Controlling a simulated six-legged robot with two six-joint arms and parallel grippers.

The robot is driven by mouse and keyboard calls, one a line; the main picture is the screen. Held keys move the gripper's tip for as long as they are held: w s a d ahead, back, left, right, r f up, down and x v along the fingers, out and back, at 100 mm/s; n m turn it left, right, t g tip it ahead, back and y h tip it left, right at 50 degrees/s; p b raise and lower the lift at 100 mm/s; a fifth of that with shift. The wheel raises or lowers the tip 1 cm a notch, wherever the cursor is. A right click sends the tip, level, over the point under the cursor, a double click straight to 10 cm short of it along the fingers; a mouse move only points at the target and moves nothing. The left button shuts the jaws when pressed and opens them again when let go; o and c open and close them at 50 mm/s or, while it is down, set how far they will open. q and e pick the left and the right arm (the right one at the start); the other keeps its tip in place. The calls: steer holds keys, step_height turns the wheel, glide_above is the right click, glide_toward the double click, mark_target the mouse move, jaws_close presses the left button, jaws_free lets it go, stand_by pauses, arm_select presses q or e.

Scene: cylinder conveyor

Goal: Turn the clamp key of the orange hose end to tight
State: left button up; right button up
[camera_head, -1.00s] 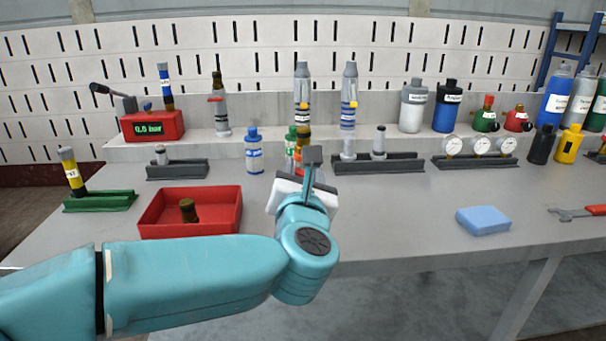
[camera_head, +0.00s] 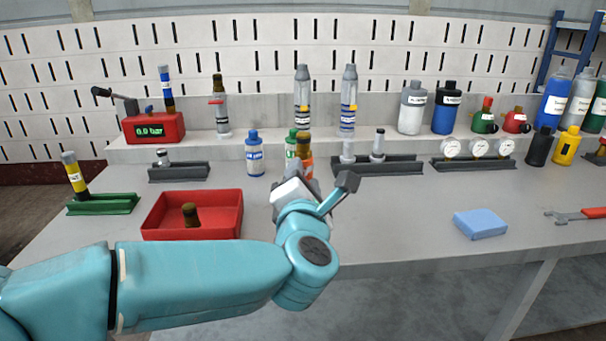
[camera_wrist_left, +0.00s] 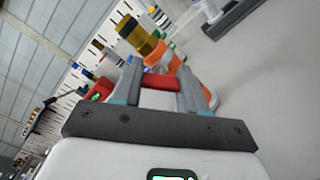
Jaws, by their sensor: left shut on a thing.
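The orange hose end (camera_head: 306,164) stands on the bench behind my left gripper, with a brown-gold fitting (camera_head: 303,142) on top. In the left wrist view the orange hose end (camera_wrist_left: 176,64) shows white bands and looks tilted because the camera is rolled. My left gripper (camera_wrist_left: 161,76) is shut on a red clamp key (camera_wrist_left: 160,83), which lies across between the two grey fingers, close against the hose end. In the head view my gripper (camera_head: 305,175) hides the key and the lower hose end. Whether the key stands at tight cannot be read. My right gripper is not in view.
A blue-labelled bottle (camera_head: 254,153) and a green-capped one (camera_head: 291,147) stand close by the hose end. A red tray (camera_head: 160,228) with a brown fitting lies to the left. Dark rails (camera_head: 400,167) stand behind right.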

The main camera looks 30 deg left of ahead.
arm_select(q)
steer(key=m+p, duration=0.1)
steer(key=m, duration=0.2)
steer(key=shift+r+m+p, duration=0.15)
steer(key=shift+m+p, duration=0.2)
steer(key=shift+m, duration=0.05)
steer(key=m+p, duration=0.2)
steer(key=m, duration=0.1)
steer(key=shift+m, duration=0.3)
steer(key=m+p, duration=0.2)
steer(key=m, duration=0.2)
steer(key=shift+m, duration=0.3)
steer(key=m+p, duration=0.2)
steer(key=shift+m, duration=0.4)
steer(key=m+p, duration=0.3)
steer(key=m, duration=0.2)
steer(key=m+p, duration=0.2)
steer(key=m, duration=0.3)
steer(key=shift+p, duration=0.4)
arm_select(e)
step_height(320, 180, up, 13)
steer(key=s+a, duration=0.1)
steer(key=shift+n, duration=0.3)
arm_select(q)
steer(key=shift+m, duration=0.3)
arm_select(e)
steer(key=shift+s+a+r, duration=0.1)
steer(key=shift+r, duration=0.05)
